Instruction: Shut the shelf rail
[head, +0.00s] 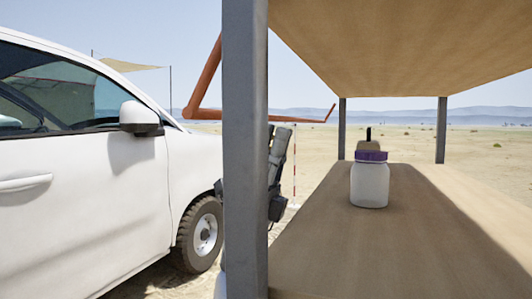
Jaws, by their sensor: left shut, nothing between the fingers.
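The shelf rail (203,80) is an orange bent bar at the upper left of the shelf. One arm slopes up to behind the grey front post, and its long bar runs back to a short upturned end on the right. The post hides part of it. My left gripper (279,145) is just right of that post and partly hidden by it. Its fingers are shut with nothing between them, below the rail's long bar and apart from it in the picture. My right gripper is not in view.
The grey post (246,180) stands close in front. The wooden shelf board (320,250) carries a white jar (370,185) with a purple lid and a brown object (369,147) behind it. A wooden panel (400,45) is overhead. A white car (90,200) stands left.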

